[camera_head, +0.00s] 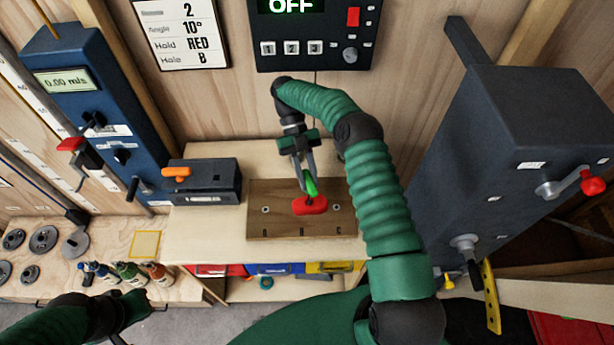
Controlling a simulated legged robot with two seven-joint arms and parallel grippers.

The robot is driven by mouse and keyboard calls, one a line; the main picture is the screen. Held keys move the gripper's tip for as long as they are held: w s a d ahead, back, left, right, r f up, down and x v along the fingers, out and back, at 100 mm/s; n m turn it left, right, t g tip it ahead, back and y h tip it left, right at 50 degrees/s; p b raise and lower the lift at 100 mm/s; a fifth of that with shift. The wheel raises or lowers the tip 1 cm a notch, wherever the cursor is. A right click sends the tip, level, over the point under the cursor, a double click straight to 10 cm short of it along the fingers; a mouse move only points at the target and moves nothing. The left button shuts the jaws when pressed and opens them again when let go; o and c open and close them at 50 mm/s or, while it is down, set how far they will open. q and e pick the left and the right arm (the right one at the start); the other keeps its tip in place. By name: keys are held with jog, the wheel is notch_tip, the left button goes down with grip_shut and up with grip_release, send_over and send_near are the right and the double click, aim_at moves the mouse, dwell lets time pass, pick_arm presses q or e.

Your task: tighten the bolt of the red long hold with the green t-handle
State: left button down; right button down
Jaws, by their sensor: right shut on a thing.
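The red long hold (309,206) lies on the brown wooden board (270,225), over the board's middle. The green t-handle (311,187) stands above the hold, its lower end at or very near the hold; the bolt itself is hidden. My right gripper (304,172) reaches down from above and is shut on the green t-handle. My left arm shows at the lower left, and its gripper (140,305) is low in the picture, away from the board; its jaw state is unclear.
Red, blue and yellow bins (275,268) sit below the bench edge. A dark box with an orange handle (205,181) stands left of the board. A large dark machine (520,150) stands at the right. Small bottles (130,272) and discs (43,239) are at the left.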

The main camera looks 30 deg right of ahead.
jog(key=m+t+y+p, duration=0.1)
jog(key=m, duration=0.1)
jog(key=m+t+y+p, duration=0.1)
jog(key=m+y, duration=0.1)
jog(key=m, duration=0.1)
jog(key=d+m+t+y+p, duration=0.1)
jog(key=m+y, duration=0.1)
jog(key=shift+s+r+m+t+p, duration=0.3)
jog(key=shift+s+p, duration=0.05)
jog(key=shift+p, duration=0.05)
pick_arm(q)
jog(key=v, duration=0.4)
jog(key=shift+w+d+r, duration=0.35)
pick_arm(e)
jog(key=shift+f+m+t+y, duration=0.3)
jog(key=shift+f+m, duration=0.1)
